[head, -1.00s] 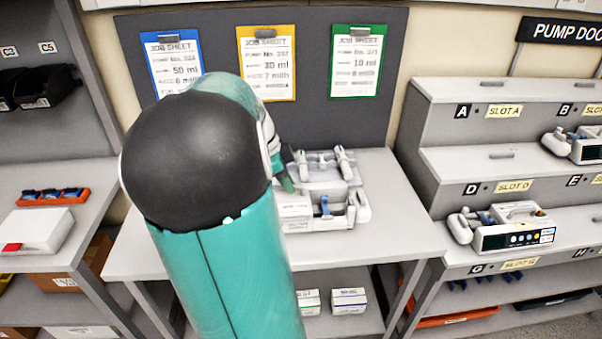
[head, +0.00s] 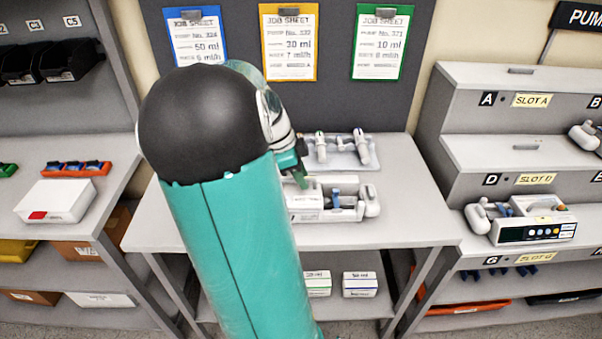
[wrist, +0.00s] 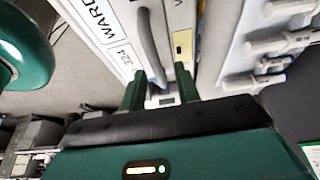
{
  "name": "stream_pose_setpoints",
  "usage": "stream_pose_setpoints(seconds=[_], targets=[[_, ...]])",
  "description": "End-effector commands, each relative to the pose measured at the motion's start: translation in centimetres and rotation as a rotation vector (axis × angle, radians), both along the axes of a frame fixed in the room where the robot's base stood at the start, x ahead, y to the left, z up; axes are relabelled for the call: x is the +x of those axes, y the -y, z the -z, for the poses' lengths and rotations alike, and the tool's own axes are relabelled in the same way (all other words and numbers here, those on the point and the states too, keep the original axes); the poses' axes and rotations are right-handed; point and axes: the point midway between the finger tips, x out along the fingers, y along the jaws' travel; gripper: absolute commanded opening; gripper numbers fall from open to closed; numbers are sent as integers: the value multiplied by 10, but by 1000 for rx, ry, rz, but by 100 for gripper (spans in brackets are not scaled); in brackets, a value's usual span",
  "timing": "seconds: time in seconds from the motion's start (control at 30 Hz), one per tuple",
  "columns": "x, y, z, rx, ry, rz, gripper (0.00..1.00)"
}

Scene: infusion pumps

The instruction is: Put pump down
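A white infusion pump (head: 335,213) sits on the middle table, partly hidden behind my arm. In the wrist view the pump (wrist: 175,20) shows a label reading WARD and 324, and a curved grey handle (wrist: 149,45). My gripper (head: 301,178) is at the pump's left part, just over its top. In the wrist view the two green fingers of my gripper (wrist: 161,90) stand apart, with the end of the handle between them and a visible gap on both sides. Whether the fingertips touch the pump's body cannot be told.
A tray with syringes (head: 342,152) lies right behind the pump. Another pump (head: 530,228) stands on the dock rack in slot D. A shelf at left holds a white box (head: 58,200) and an orange tray (head: 74,169). The table's right and front parts are clear.

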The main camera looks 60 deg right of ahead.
Motion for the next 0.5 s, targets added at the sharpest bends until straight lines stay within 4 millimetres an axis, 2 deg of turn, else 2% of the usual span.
stream_pose_setpoints(seconds=[0.27, 0.5], targets=[[4, -1, -9, 0, 1, -1, 32], [20, -9, -52, -4, 3, -3, 32]])
